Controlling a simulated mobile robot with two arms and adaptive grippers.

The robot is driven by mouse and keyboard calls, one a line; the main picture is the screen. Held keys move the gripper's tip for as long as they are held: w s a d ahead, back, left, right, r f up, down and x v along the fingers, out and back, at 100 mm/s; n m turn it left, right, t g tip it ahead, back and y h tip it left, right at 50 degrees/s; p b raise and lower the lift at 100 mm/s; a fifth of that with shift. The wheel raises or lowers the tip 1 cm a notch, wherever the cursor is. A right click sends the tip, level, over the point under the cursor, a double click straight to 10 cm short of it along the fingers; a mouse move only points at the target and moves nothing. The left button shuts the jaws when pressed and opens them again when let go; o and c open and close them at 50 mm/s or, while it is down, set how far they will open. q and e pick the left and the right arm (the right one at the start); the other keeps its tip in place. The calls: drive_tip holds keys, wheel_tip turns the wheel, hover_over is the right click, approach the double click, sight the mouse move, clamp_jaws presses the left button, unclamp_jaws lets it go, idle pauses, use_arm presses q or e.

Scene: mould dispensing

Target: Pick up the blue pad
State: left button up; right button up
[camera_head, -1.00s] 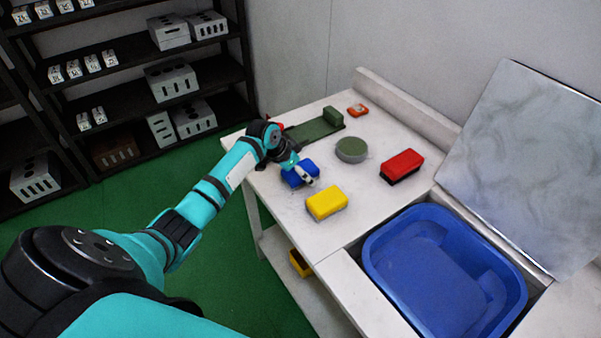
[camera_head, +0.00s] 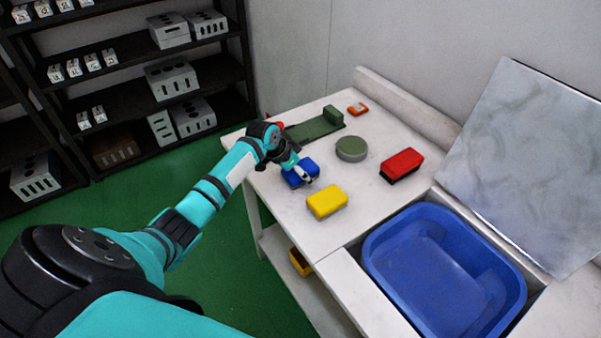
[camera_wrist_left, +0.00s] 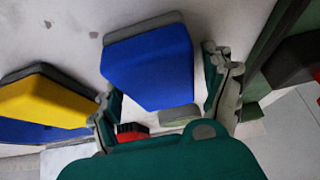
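The blue pad (camera_head: 297,180) lies on the white table near its left edge, partly hidden by my left gripper (camera_head: 303,175). In the left wrist view the blue pad (camera_wrist_left: 150,70), with a grey layer along its far edge, is in front of the gripper (camera_wrist_left: 163,105). One finger is by its lower left and the other is to its right, with a visible gap on the right. The left gripper is open and does not hold the pad. My right gripper is not in view.
A yellow pad (camera_head: 327,202) lies close to the right of the blue pad. A red pad (camera_head: 402,164), a round green-grey piece (camera_head: 351,148), a green fixture (camera_head: 315,129) and an orange item (camera_head: 357,109) are farther back. A blue basin (camera_head: 373,254) is set in the table.

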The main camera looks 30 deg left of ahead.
sight(304, 168)
use_arm(q)
drive_tip(key=shift+s+f, duration=0.1)
drive_tip(key=c, duration=1)
drive_tip(key=shift+d, duration=0.1)
drive_tip(key=shift+c, duration=0.2)
drive_tip(key=shift+r, duration=0.5)
drive_tip(key=r, duration=0.1)
drive_tip(key=r+b, duration=0.1)
drive_tip(key=r, duration=0.1)
drive_tip(key=shift+s+d, duration=0.1)
drive_tip(key=shift+s, duration=0.25)
drive_tip(key=s+d+b, duration=0.1)
drive_tip(key=s, duration=0.3)
drive_tip(key=s+d+r, duration=0.1)
drive_tip(key=s+d, duration=0.1)
drive_tip(key=s, duration=0.3)
drive_tip(key=s+d+b, duration=0.1)
drive_tip(key=s, duration=0.4)
drive_tip(key=shift+s+d+r+b, duration=0.15)
drive_tip(key=shift+d+r+b, duration=0.15)
drive_tip(key=shift+d+r, duration=0.05)
drive_tip(key=o, duration=0.6)
drive_tip(key=c, duration=0.4)
